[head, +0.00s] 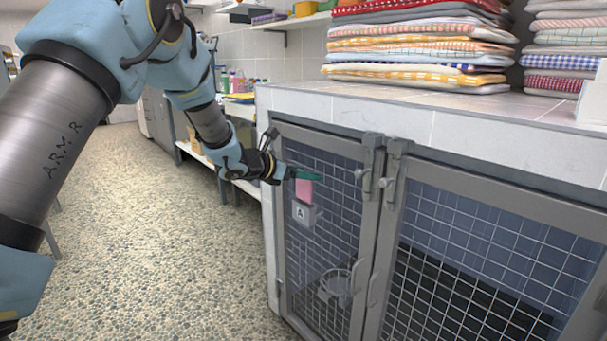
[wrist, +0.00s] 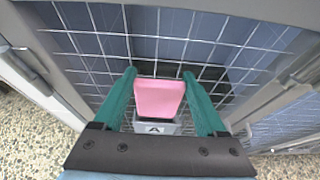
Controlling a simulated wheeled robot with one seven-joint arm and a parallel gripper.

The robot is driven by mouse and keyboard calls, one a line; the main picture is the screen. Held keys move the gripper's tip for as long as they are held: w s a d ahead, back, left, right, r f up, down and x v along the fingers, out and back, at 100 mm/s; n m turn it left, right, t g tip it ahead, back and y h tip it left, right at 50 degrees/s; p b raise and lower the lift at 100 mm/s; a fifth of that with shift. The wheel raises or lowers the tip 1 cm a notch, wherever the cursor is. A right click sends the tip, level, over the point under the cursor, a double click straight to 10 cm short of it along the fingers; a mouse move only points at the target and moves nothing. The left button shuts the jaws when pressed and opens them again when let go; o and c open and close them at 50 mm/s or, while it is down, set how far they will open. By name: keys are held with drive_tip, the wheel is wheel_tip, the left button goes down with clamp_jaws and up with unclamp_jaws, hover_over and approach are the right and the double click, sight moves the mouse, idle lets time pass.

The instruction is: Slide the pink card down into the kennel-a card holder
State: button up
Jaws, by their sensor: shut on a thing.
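The pink card (head: 304,190) hangs upright from my gripper (head: 301,174), whose green fingers are shut on its side edges near the top. In the wrist view the pink card (wrist: 159,98) sits between the two fingertips of my gripper (wrist: 159,78). The grey kennel-a card holder (head: 304,213), marked A, is on the left kennel door directly below the card. The holder (wrist: 155,128) also shows in the wrist view, partly covered by the card. The card's lower edge meets the holder's top in the picture; I cannot tell whether it is inside the slot.
The left mesh door (head: 335,225) stands close behind the card, with a bowl (head: 336,285) low on it. Latches (head: 370,178) are at its right side, beside the right kennel door (head: 490,260). Folded towels (head: 420,45) are stacked on the tiled top. The floor at left is clear.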

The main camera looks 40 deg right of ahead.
sight(302, 190)
drive_tip(key=shift+f+b, duration=2.5)
drive_tip(key=shift+b, duration=0.25)
drive_tip(key=o, duration=1.4)
drive_tip(key=shift+a, duration=0.1)
drive_tip(key=v, duration=1)
drive_tip(key=shift+a+r, duration=0.2)
drive_tip(key=shift+a, duration=0.05)
